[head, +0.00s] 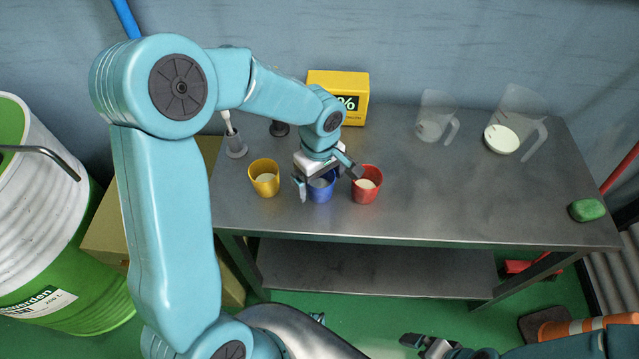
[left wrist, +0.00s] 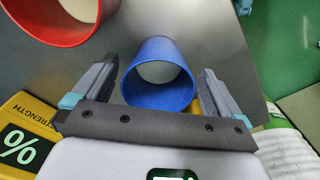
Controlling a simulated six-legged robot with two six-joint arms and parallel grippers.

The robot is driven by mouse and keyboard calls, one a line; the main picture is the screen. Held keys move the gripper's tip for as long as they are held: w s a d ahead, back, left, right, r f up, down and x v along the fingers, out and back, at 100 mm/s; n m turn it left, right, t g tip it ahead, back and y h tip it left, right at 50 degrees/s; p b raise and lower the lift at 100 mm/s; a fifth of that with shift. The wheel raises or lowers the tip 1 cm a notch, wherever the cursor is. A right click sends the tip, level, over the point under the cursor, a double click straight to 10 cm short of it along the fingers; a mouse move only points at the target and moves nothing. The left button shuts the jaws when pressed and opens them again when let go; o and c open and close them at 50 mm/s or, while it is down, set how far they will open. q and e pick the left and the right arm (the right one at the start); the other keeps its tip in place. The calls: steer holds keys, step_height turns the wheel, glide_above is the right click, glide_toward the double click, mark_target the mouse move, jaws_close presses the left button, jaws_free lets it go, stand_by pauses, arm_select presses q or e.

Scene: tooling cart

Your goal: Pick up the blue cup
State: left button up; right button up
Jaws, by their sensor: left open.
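The blue cup (head: 321,193) stands on the metal cart top between a yellow cup and a red cup. It also shows in the left wrist view (left wrist: 160,97), with its open rim facing the camera and something pale inside. My left gripper (head: 328,181) is over the blue cup and open. In the left wrist view its fingers (left wrist: 157,80) are on either side of the cup, with visible gaps. My right gripper (head: 428,345) is low at the bottom edge of the head view, away from the cups; its jaw opening is unclear.
The red cup (head: 366,190) is close to one left finger, and the yellow cup (head: 264,181) stands to the left. A yellow box (head: 350,85) is behind. Two clear jugs (head: 433,125) (head: 513,115) and a green sponge (head: 587,210) are to the right. The cart's middle right is clear.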

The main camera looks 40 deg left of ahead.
arm_select(q)
steer(key=shift+w+f, duration=0.1)
steer(key=shift+f, duration=0.7)
steer(key=c, duration=1.1)
steer(key=shift+r, duration=0.15)
step_height(320, 180, up, 20)
steer(key=p, duration=0.1)
